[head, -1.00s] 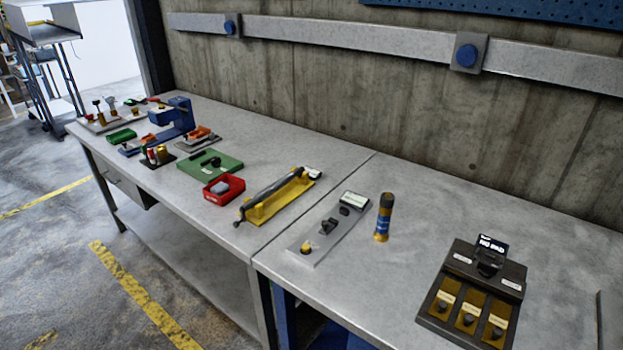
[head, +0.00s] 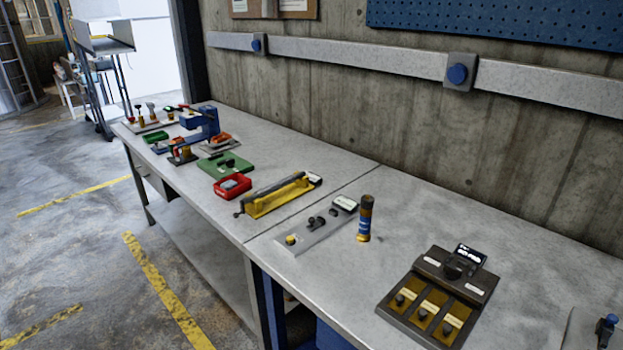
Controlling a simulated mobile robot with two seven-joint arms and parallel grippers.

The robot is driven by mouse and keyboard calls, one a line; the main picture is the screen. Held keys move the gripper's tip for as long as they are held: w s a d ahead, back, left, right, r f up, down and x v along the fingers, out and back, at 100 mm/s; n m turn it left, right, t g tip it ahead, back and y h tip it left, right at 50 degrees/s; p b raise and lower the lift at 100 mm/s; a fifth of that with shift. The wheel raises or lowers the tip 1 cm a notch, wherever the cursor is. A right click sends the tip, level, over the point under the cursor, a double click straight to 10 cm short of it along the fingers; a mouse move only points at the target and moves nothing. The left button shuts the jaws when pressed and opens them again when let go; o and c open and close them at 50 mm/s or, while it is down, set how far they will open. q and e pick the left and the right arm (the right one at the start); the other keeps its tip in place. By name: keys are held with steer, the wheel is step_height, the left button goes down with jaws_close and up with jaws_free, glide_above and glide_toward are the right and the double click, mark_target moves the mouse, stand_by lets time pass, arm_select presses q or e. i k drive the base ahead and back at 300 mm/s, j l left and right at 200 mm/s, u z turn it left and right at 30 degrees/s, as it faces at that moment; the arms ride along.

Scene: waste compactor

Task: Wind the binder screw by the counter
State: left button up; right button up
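A yellow fixture (head: 275,198) lies on the workbench, with a long dark rod along its top and a small knob at the near left end. I cannot tell for certain whether this rod is the binder screw. To its right is a flat grey plate (head: 304,239) with a yellow button, small dark knobs and a small light display (head: 345,203) at its far end. I cannot tell whether that display is the counter. Neither of my grippers is in view.
A dark box (head: 440,295) with yellow panels sits further right. A red tray (head: 232,186), green plate (head: 223,165) and blue tool (head: 205,122) stand left.

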mark_target(282, 184)
steer(key=j+z, duration=0.1)
steer(key=z, duration=0.5)
steer(key=i+j+z, duration=0.2)
steer(key=j, duration=0.15)
steer(key=j+z, duration=0.2)
steer(key=i+j+z, duration=0.2)
steer(key=j, duration=0.3)
steer(key=k, duration=0.05)
